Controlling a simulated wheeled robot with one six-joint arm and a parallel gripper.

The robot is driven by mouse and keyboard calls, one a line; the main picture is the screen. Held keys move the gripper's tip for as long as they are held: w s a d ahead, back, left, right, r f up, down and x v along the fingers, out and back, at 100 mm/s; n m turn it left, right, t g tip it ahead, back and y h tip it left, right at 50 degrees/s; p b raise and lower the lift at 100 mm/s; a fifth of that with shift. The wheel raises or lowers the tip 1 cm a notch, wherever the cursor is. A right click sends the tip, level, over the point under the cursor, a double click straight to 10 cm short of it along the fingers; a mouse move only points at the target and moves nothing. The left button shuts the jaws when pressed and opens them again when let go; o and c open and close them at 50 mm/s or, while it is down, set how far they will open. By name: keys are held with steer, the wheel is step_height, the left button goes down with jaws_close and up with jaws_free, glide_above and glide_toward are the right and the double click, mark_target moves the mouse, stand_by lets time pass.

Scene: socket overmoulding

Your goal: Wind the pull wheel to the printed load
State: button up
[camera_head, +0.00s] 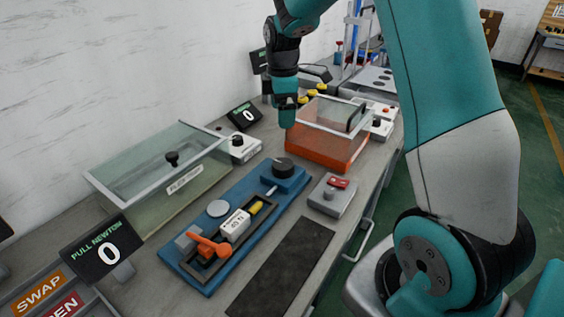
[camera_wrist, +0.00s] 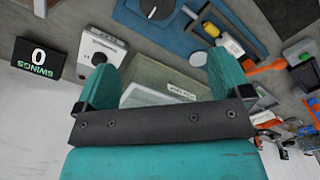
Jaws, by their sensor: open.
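The pull wheel, a black round knob (camera_head: 283,165), sits on the far end of a blue fixture (camera_head: 262,187). It also shows at the top of the wrist view (camera_wrist: 157,9). A white block (camera_head: 235,224) with small unreadable print, a yellow part (camera_head: 256,207) and an orange lever (camera_head: 208,246) lie along the fixture. The PULL NEWTON display (camera_head: 103,250) reads 0. My gripper (camera_head: 288,114) hangs above the bench behind the wheel, apart from it. In the wrist view my gripper (camera_wrist: 166,72) is open, with nothing between its fingers.
A glass-lidded box (camera_head: 165,170) stands left of the fixture. An orange clear-lidded box (camera_head: 318,150) stands behind it, below my gripper. A grey switch box (camera_head: 332,195) and dark mat (camera_head: 284,270) lie to the right. The SWINGS display (camera_wrist: 38,58) reads 0.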

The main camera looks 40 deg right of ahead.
mark_target(283, 164)
steer(key=f+p, duration=0.1)
steer(key=f, duration=1.6)
steer(key=shift+w+d+f+p, duration=0.1)
steer(key=shift+d+f+p, duration=0.15)
steer(key=shift+p, duration=0.1)
steer(key=c, duration=0.9)
